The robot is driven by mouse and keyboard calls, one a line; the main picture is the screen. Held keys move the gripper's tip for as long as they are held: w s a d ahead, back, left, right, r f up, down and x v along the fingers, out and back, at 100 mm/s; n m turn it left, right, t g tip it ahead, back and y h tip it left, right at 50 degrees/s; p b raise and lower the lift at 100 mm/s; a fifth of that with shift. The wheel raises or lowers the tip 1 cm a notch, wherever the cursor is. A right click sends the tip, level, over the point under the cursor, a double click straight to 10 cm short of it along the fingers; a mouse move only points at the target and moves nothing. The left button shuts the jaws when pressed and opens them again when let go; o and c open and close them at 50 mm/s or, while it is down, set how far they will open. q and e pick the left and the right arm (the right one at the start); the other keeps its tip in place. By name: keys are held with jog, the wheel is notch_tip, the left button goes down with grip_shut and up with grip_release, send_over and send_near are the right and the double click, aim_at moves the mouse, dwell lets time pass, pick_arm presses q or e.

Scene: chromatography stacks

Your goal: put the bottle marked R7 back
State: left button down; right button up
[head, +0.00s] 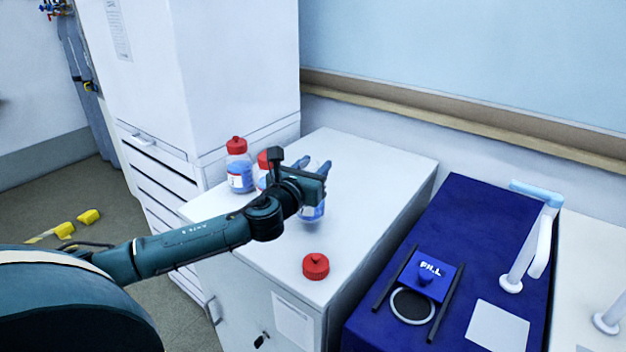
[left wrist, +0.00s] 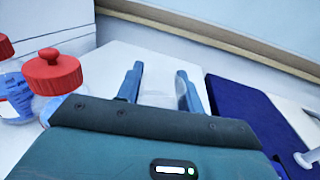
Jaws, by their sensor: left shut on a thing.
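My left gripper (head: 316,178) is shut on a clear bottle (head: 312,212) with blue liquid, over the white cabinet top (head: 375,180). The bottle has no cap that I can see, and its upper part is mostly hidden by the gripper. In the left wrist view the fingers (left wrist: 160,88) stand either side of a clear, faint shape. I cannot tell whether the bottle touches the top. No R7 mark is readable. A loose red cap (head: 316,266) lies near the front edge. My right gripper is not in view.
Two red-capped bottles stand left of the gripper: one in clear view (head: 239,176), one (head: 263,160) partly behind my arm. A tall white cabinet (head: 235,70) rises behind them.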

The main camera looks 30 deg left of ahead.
pick_arm(q)
jog(key=shift+f, duration=1.05)
jog(key=shift+f, duration=0.1)
jog(key=c, duration=0.9)
grip_release()
jog(key=shift+f, duration=0.1)
